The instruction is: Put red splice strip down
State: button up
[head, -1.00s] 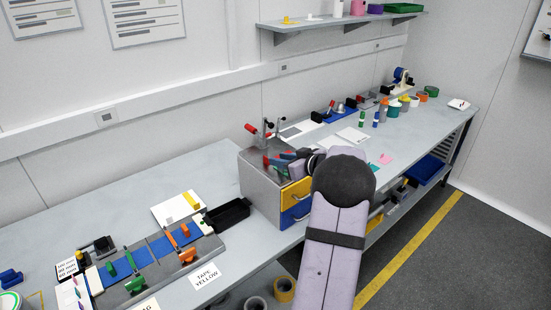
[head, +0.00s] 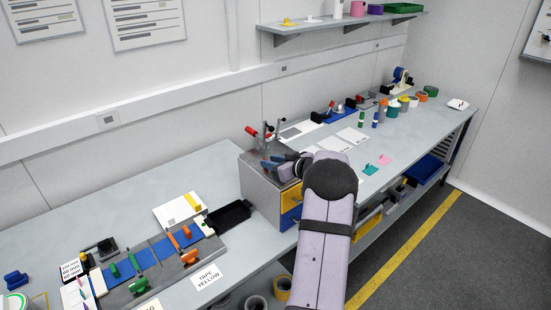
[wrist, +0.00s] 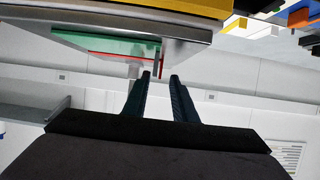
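My gripper (wrist: 161,76) shows in the wrist view as two dark fingers with a clear gap between them, nothing visibly gripped. Just beyond the fingertips is a thin red edge (wrist: 162,62), and a red line runs along a green piece (wrist: 105,45) under a grey metal part. I cannot tell for certain whether this red is the red splice strip. In the head view my gripper (head: 284,163) is low over the top of the grey metal box (head: 258,178) with drawers. My arm hides part of it. No red strip can be made out there.
A black tray (head: 234,214) and a fixture with a blue strip (head: 160,247) and green and orange clamps lie to the left. White sheets and small bottles are to the right. The bench's back left is clear.

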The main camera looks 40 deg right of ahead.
jog(key=shift+x, duration=0.95)
jog(key=shift+c, duration=0.6)
grip_shut()
jog(key=shift+r, duration=0.15)
notch_tip(320, 180, up, 18)
jog(key=shift+b, duration=0.45)
